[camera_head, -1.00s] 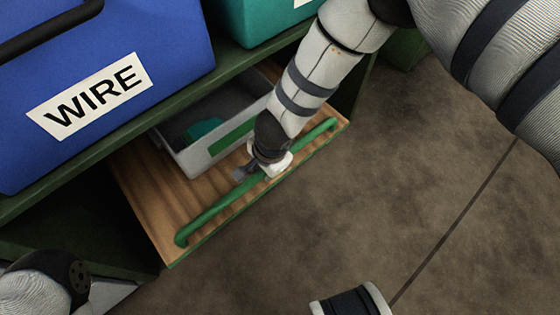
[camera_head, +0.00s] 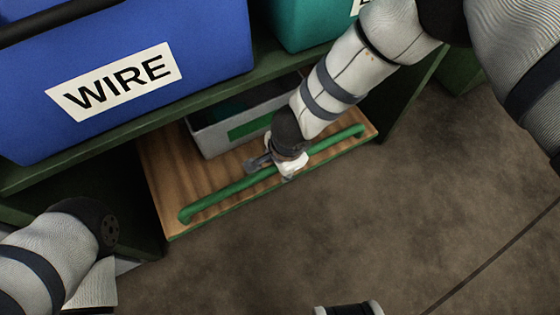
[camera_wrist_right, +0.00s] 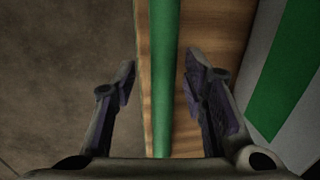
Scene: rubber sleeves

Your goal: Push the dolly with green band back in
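The dolly is a wooden board (camera_head: 170,182) with a green handle bar (camera_head: 222,191) along its front, partly out from under a dark green shelf. A grey bin (camera_head: 209,143) with a green band (camera_head: 250,126) stands on it, its rear hidden under the shelf. My right gripper (camera_head: 274,169) is at the middle of the bar. In the right wrist view its open fingers (camera_wrist_right: 160,66) straddle the bar (camera_wrist_right: 163,90), with gaps on both sides. My left arm shows at the lower left, but its fingers are out of sight.
A blue bin (camera_head: 205,55) labelled WIRE and a teal bin (camera_head: 300,25) stand on the shelf (camera_head: 95,152) above. A dark green side panel (camera_head: 412,90) stands right of the dolly. The brown floor (camera_head: 400,210) in front is clear.

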